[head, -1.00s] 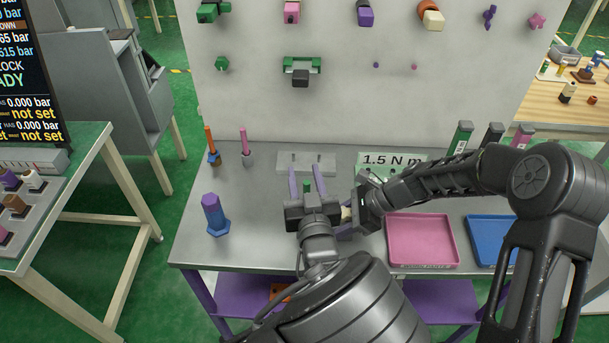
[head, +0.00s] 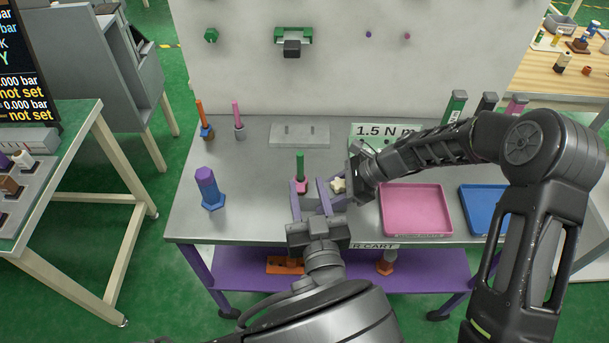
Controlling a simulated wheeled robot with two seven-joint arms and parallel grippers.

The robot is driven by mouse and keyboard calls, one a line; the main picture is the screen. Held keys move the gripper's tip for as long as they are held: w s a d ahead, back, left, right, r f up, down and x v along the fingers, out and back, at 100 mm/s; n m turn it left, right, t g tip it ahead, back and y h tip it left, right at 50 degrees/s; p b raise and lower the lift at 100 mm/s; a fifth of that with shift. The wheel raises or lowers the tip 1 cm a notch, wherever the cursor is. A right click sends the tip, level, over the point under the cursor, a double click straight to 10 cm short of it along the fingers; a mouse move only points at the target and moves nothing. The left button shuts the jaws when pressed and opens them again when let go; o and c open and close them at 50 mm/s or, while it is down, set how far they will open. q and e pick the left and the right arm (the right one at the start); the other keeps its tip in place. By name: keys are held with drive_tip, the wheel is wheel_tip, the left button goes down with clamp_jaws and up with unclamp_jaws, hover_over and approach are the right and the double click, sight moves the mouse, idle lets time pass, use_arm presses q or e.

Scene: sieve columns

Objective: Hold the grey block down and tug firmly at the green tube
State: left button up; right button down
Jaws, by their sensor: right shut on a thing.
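The green tube (head: 300,166) stands upright on the table, with a pink collar (head: 301,186) at its foot. I cannot make out the grey block at its base; fingers cover that spot. My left gripper (head: 308,183) is open, its purple fingers apart on the near side of the tube and nothing visibly clamped. My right gripper (head: 318,205) reaches in from the right, low by the tube's foot, and is shut on what seems to be the grey block; its fingertips are mostly hidden. A cream star-shaped piece (head: 338,185) shows beside its wrist.
A light grey plate with two pegs (head: 300,135) lies behind. A purple-blue post (head: 208,188) stands to the left. A pink tray (head: 416,209) and a blue tray (head: 484,209) lie to the right. The table is clear between post and tube.

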idle(0.3)
drive_tip(key=c, duration=0.6)
unclamp_jaws()
drive_tip(key=shift+c, duration=0.2)
drive_tip(key=shift+d, duration=0.1)
drive_tip(key=v, duration=1.2)
